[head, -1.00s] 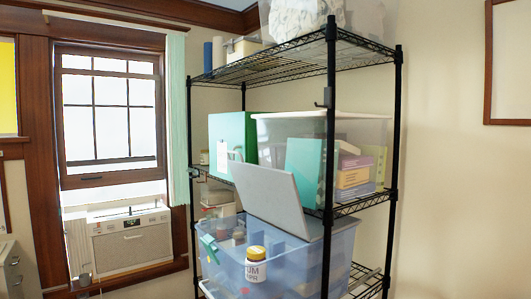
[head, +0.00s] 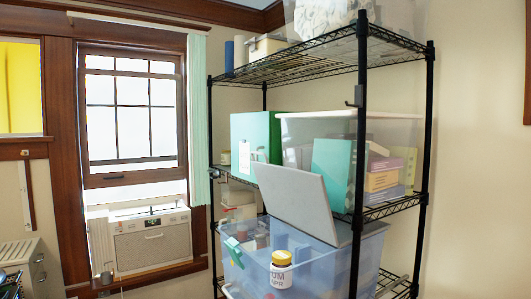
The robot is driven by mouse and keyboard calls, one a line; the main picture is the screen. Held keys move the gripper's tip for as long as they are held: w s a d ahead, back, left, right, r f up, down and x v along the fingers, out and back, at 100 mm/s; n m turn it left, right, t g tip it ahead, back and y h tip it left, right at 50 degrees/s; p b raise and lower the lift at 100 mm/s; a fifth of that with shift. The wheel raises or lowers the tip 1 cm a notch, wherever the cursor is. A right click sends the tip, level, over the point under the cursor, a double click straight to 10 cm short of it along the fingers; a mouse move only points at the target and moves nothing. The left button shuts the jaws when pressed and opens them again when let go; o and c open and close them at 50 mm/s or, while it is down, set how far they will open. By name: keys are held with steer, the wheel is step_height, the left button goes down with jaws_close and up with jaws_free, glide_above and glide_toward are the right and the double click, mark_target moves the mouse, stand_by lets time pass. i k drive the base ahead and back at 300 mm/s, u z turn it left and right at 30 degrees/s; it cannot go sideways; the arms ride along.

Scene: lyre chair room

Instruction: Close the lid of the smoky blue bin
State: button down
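The smoky blue bin (head: 318,275) is see-through and stands low in the black wire rack, with several things inside. A flat pale grey panel (head: 297,200) leans up and back over the top of the bin. It looks like the bin's lid standing open, though its hinge is not clear. A white jar with a yellow cap (head: 281,268) shows at the bin's front left. The bin's bottom is cut off by the frame. My gripper is not in view.
The black wire rack (head: 357,150) has a clear bin (head: 400,135) and green folders (head: 256,135) on the shelf above. A window with an air conditioner (head: 150,240) is at left. A partly cut-off dark object (head: 10,287) is at the lower left corner.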

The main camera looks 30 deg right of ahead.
mark_target(300, 198)
steer(key=i, duration=0.9)
